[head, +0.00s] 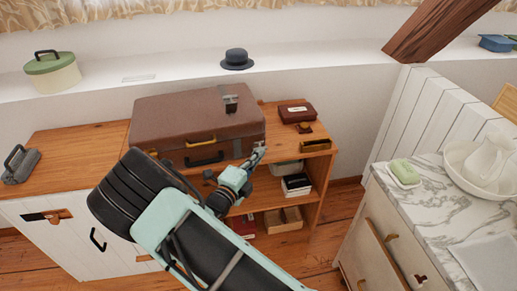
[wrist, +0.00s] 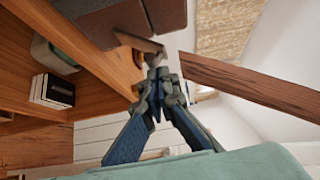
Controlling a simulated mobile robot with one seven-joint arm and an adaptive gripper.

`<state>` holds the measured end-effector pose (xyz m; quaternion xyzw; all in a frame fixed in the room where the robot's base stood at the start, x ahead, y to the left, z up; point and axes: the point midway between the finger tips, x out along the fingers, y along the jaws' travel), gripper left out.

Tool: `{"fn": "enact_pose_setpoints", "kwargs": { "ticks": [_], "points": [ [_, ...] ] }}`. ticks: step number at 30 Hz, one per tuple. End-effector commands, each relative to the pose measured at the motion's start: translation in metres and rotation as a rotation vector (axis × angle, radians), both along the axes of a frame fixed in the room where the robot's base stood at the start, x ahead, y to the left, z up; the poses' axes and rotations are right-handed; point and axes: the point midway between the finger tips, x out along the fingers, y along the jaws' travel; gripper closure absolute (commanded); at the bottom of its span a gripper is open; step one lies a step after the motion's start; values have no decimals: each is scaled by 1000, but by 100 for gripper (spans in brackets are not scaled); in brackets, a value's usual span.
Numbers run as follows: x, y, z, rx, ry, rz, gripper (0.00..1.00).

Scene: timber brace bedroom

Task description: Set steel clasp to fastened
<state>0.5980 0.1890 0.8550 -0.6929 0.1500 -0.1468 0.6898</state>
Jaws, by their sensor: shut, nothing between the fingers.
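A brown suitcase (head: 180,112) lies on the wooden cabinet, its lid down. A grey metal fitting (head: 231,103) shows on its lid, and a small pale metal piece (head: 237,149) is on its front near the right corner. I cannot tell surely which is the steel clasp or whether it is fastened. My gripper (head: 259,152) is shut and empty, close to the suitcase's right front corner. In the wrist view, my gripper's shut fingertips (wrist: 157,72) are just by a tan-grey piece (wrist: 138,42) below the suitcase (wrist: 105,20); contact cannot be told.
A brown box (head: 296,112) and a shallow tray (head: 316,146) are right of the suitcase. Shelves below hold dark books (head: 296,184) and a wooden box (head: 283,220). A marble-topped cabinet (head: 430,190) stands at right. A slanting wooden beam (head: 437,28) is at upper right.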

Motion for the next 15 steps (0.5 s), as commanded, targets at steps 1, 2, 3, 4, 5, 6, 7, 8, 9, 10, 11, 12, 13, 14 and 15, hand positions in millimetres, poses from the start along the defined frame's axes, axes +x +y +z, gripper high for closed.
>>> {"fn": "enact_pose_setpoints", "kwargs": {
  "ticks": [1, 2, 3, 4, 5, 6, 7, 8, 9, 10, 11, 12, 13, 14, 15],
  "points": [
    [2, 1, 12, -6, 25, 0, 100],
    [3, 1, 14, -13, 40, 0, 100],
    [4, 1, 16, -20, 62, 0, 100],
    [5, 2, 17, -26, 79, 0, 100],
    [6, 2, 19, -33, 95, 0, 100],
    [7, 2, 21, -41, 117, 0, 100],
    [8, 3, 23, -48, 135, 0, 100],
    [9, 3, 24, -55, 152, 0, 100],
    [11, 4, 26, -62, 175, 0, 100],
    [12, 4, 28, -69, 192, 0, 100],
    [13, 5, 29, -76, 212, 0, 100],
    [14, 6, 31, -86, 236, 1, 100],
    [16, 6, 32, -92, 254, 1, 100],
    [17, 7, 33, -97, 272, 0, 100],
    [19, 7, 35, -107, 295, -1, 100]
  ]
}}
